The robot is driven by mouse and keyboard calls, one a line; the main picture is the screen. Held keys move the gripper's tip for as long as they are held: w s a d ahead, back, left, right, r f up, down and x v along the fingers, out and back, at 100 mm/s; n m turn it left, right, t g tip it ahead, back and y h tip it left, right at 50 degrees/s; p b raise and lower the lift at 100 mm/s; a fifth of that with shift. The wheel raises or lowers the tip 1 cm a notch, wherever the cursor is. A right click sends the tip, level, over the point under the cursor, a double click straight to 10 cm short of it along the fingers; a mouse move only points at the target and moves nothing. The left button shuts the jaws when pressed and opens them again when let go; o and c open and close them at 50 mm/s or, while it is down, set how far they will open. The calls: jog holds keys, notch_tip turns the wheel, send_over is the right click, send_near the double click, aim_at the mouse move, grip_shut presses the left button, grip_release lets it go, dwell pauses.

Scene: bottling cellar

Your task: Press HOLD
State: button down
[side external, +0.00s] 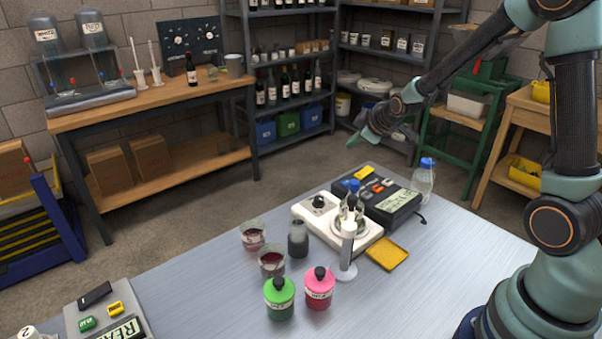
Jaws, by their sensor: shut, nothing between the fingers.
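My gripper (354,143) is shut and empty, high above the back of the table and apart from everything on it. Below it stands a black box (403,207) with a blue knob, several small orange and white keys and a pale label. At the lower left corner a grey panel (82,326) carries a green button (87,324), a yellow button (115,308), a black slanted piece (95,294) and a label that seems to begin with READ. The button lettering is too small to read, so I cannot tell which one is HOLD.
Between them stand a white stirrer-like device (318,206), a white cylinder (347,247), cups of dark liquid (271,262), a green bottle (279,299) and a pink bottle (319,290). A yellow tray (388,253) and a clear bottle (423,178) are nearby. The table's right front is clear.

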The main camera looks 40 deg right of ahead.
send_near(345, 179)
jog(key=shift+w+r+x, duration=0.15)
jog(key=shift+x, duration=0.75)
jog(key=shift+w+r+x, duration=0.15)
jog(key=shift+x, duration=0.7)
jog(key=shift+w+r+x, duration=0.15)
jog(key=shift+x, duration=0.75)
jog(key=shift+s+d+f, duration=0.1)
jog(key=shift+d+f, duration=0.05)
jog(key=shift+f, duration=0.7)
dwell(0.6)
dwell(0.4)
jog(key=shift+r, duration=0.85)
jog(key=shift+r, duration=2.5)
jog(key=shift+r, duration=0.1)
